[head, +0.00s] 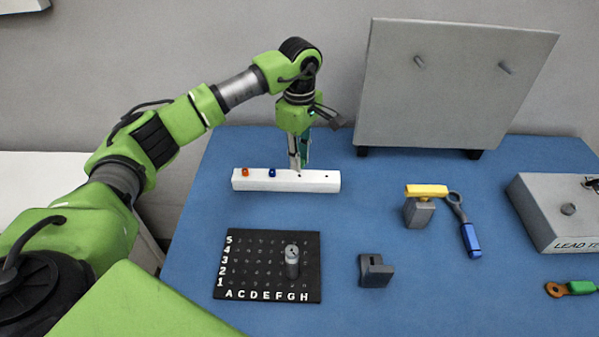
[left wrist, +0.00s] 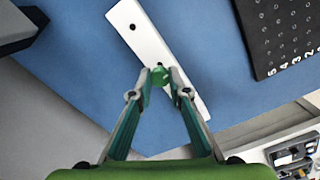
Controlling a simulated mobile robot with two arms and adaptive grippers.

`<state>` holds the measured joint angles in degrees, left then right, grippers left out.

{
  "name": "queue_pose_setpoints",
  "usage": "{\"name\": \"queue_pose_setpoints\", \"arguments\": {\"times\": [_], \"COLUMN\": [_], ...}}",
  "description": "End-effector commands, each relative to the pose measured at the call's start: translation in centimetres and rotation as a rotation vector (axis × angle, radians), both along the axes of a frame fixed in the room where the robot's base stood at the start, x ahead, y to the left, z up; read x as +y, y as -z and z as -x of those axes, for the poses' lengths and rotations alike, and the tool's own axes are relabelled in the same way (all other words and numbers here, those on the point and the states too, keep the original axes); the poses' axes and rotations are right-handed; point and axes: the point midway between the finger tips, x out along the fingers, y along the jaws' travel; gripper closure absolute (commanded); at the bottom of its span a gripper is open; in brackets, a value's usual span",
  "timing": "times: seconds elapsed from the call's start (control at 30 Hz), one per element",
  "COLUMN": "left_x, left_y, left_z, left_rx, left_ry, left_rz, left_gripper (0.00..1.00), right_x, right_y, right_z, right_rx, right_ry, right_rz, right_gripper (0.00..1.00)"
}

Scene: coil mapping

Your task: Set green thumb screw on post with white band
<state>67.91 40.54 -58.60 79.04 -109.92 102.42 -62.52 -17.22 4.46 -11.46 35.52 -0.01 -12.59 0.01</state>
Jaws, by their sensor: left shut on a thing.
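My left gripper (head: 297,168) points down at the white block (head: 320,182), near its right half. In the left wrist view the fingertips (left wrist: 159,82) are shut on the green thumb screw (left wrist: 160,74), which shows between them over the white block (left wrist: 140,32). I cannot tell whether the screw still sits in its hole. In the head view the screw is hidden by the fingers. Two grey posts stick out of the upright grey panel, a left one (head: 419,62) and a right one (head: 505,68). No white band is clear on either. My right gripper is not in view.
An orange screw (head: 245,172) and a blue screw (head: 272,173) stand in the white block. A black lettered board (head: 228,262) holds a grey cylinder (head: 291,262).

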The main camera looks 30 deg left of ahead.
Motion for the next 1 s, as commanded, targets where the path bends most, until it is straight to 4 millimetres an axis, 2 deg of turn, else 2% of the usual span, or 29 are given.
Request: {"name": "queue_pose_setpoints", "arguments": {"times": [0.5, 0.87, 1.0], "left_x": [0.0, 0.0, 0.3], "left_y": [-3.4, -3.6, -4.3], "left_z": [0.0, 0.0, 0.3], "left_rx": [0.000, 0.000, 0.001], "left_ry": [0.000, 0.000, -0.008], "left_rz": [0.000, 0.000, 0.001], "left_gripper": [1.00, 1.00, 1.00], "right_x": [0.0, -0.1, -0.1], "right_y": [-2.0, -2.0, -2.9], "right_z": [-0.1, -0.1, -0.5], "right_rx": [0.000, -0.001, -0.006], "right_ry": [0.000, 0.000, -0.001], "right_rz": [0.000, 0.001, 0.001], "right_gripper": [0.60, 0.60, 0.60]}}
